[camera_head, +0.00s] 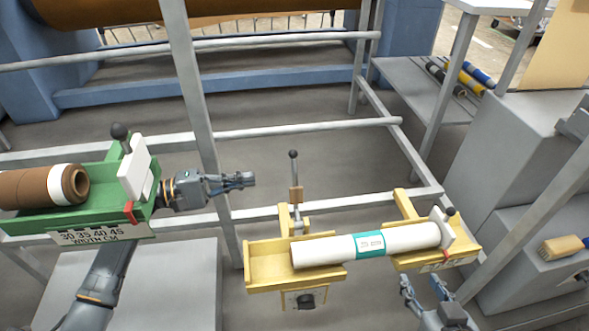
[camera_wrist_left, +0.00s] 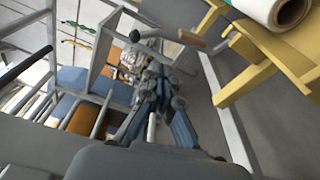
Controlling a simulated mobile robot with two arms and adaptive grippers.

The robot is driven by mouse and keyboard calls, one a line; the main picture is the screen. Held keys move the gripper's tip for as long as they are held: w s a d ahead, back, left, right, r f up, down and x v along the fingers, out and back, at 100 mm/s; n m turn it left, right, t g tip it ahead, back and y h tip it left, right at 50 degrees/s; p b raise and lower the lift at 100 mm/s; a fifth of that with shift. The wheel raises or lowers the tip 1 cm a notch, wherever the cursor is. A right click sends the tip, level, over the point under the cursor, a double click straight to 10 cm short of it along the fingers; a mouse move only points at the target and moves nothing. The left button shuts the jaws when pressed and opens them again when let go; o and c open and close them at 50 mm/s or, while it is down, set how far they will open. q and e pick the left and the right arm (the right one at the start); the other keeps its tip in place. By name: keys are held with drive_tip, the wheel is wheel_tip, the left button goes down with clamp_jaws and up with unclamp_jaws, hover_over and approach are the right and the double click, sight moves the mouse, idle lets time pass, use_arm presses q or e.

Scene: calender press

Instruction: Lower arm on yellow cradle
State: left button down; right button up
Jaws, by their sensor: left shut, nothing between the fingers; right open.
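The yellow cradle (camera_head: 268,265) holds a white roll (camera_head: 320,251) with a teal label. An upright arm (camera_head: 294,173) with a black knob and a brown block stands at the cradle's back left. A white end plate (camera_head: 442,232) with a dark knob is at the cradle's right end. My left gripper (camera_head: 248,180) is shut and empty, left of the upright arm and apart from it. The left wrist view shows its fingers (camera_wrist_left: 155,75), with the yellow cradle (camera_wrist_left: 250,72) at right. My right gripper (camera_head: 425,285) is open below the cradle's right half.
A green cradle (camera_head: 98,192) with a brown roll (camera_head: 35,188) stands at left, close to my left wrist. Grey rails (camera_head: 300,129) run behind the cradles. A brush (camera_head: 563,246) lies on a grey block at right. Coloured rolls (camera_head: 462,77) lie on a back shelf.

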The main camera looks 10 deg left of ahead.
sight(296, 190)
use_arm(q)
drive_tip(key=b+x, duration=0.1)
drive_tip(key=x, duration=0.8)
drive_tip(key=shift+d, duration=0.3)
use_arm(e)
drive_tip(key=r+t, duration=0.1)
drive_tip(key=w+a+r+t, duration=0.1)
drive_tip(key=r, duration=0.1)
drive_tip(key=w+r+t+y, duration=0.1)
drive_tip(key=shift+a+r, duration=0.25)
drive_tip(key=shift+r, duration=0.05)
use_arm(q)
drive_tip(key=shift+w, duration=0.15)
